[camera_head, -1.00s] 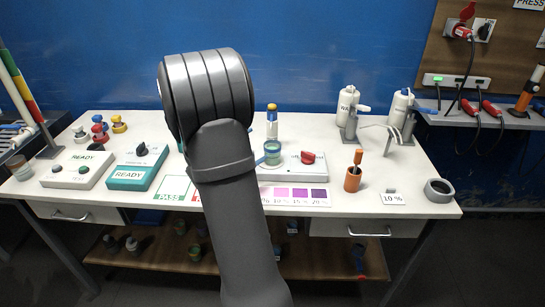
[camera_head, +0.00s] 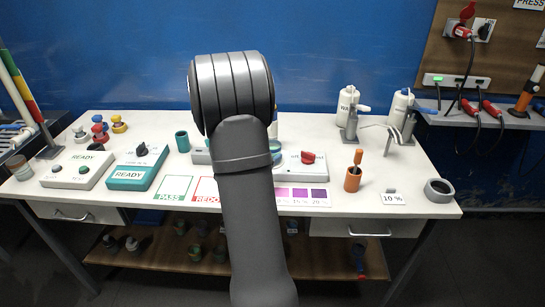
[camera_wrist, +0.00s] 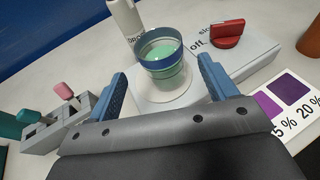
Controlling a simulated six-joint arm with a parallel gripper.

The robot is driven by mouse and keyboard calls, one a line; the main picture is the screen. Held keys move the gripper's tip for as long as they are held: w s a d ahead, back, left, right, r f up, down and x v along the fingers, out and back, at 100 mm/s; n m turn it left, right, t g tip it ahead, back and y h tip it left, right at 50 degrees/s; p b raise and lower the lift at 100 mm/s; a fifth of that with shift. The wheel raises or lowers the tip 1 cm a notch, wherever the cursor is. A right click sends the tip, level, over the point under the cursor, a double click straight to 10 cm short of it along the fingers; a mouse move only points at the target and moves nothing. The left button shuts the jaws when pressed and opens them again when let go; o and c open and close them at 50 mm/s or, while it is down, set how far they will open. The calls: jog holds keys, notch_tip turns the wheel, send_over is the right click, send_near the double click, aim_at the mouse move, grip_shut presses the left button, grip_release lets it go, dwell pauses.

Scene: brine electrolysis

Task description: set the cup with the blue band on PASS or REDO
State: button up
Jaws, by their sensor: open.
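The cup with the blue band (camera_wrist: 162,52) is clear with pale green contents. It stands upright on the round white plate of a white device (camera_wrist: 245,55) with a red knob (camera_wrist: 228,32). My gripper (camera_wrist: 162,70) is open, its blue fingers spread to the cup's left and right on the near side; I cannot tell whether either touches it. In the head view my arm hides the gripper and most of the cup (camera_head: 275,147). The PASS card (camera_head: 173,189), edged green, and the REDO card (camera_head: 205,190), edged red, lie at the table's front edge; my arm partly covers REDO.
A purple colour chart (camera_head: 301,195) lies before the device. A dark green cup (camera_head: 182,141) and a teal READY box (camera_head: 138,170) stand left. A bottle (camera_wrist: 127,18) stands behind the banded cup. An orange holder (camera_head: 352,179) stands right. Both cards look bare where visible.

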jog(key=x, duration=0.8)
jog(key=shift+w+d+r, duration=0.1)
jog(key=shift+w+d, duration=0.05)
jog(key=c, duration=1.3)
